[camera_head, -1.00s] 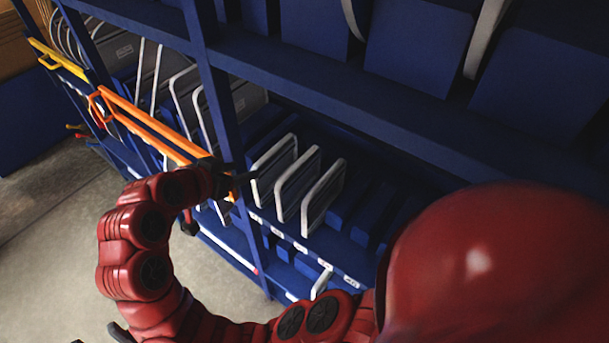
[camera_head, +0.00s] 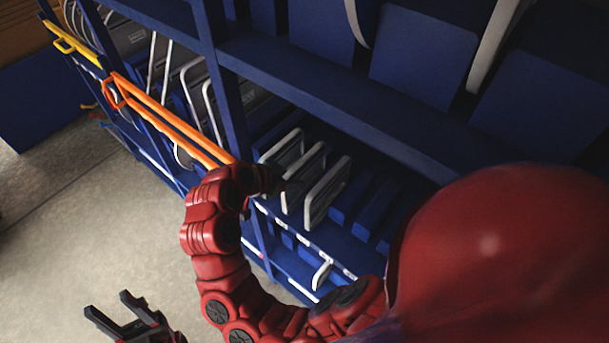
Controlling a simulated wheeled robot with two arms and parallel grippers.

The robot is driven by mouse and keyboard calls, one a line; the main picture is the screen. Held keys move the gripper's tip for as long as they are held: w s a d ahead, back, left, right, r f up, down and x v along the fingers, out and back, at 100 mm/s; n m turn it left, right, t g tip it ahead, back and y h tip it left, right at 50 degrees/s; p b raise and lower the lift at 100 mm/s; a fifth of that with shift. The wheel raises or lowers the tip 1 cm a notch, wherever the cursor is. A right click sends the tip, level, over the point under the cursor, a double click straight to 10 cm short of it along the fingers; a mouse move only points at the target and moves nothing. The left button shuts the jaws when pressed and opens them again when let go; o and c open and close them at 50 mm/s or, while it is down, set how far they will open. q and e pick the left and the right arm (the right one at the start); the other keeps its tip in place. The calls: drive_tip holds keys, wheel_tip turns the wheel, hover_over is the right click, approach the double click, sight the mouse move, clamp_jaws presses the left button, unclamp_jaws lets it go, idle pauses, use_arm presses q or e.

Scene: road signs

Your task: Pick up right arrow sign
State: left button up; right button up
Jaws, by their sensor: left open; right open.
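Three white-edged flat signs stand upright in slots on the blue shelf: a left one (camera_head: 281,148), a middle one (camera_head: 304,166) and a right one (camera_head: 327,190). Their faces are seen too edge-on to tell which is the right arrow sign. My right gripper (camera_head: 283,187) is small and dark, at the front edges of the left and middle signs. It partly covers them, and I cannot tell whether it touches. My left gripper (camera_head: 107,304) is open and empty at the bottom left, above the floor and away from the shelf.
A blue shelf post (camera_head: 226,100) stands left of the signs. An orange rail (camera_head: 170,122) and a yellow rail (camera_head: 75,45) run along the shelf front. More white-edged panels (camera_head: 212,108) stand beyond the post. A blue upper shelf (camera_head: 330,85) overhangs the signs. The grey floor (camera_head: 90,220) is open at left.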

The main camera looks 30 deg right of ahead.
sight(297, 177)
drive_tip(key=shift+w+d+f+p, duration=0.1)
drive_tip(key=shift+d+f+p, duration=0.25)
drive_tip(key=shift+p, duration=0.25)
drive_tip(key=p+x, duration=0.1)
drive_tip(key=x, duration=0.2)
drive_tip(key=shift+w+d+f+p, duration=0.1)
drive_tip(key=shift+w+f+p, duration=0.1)
drive_tip(key=shift+p, duration=0.1)
drive_tip(key=shift+w+d+f, duration=0.1)
drive_tip(key=shift+f, duration=0.25)
clamp_jaws()
idle(0.5)
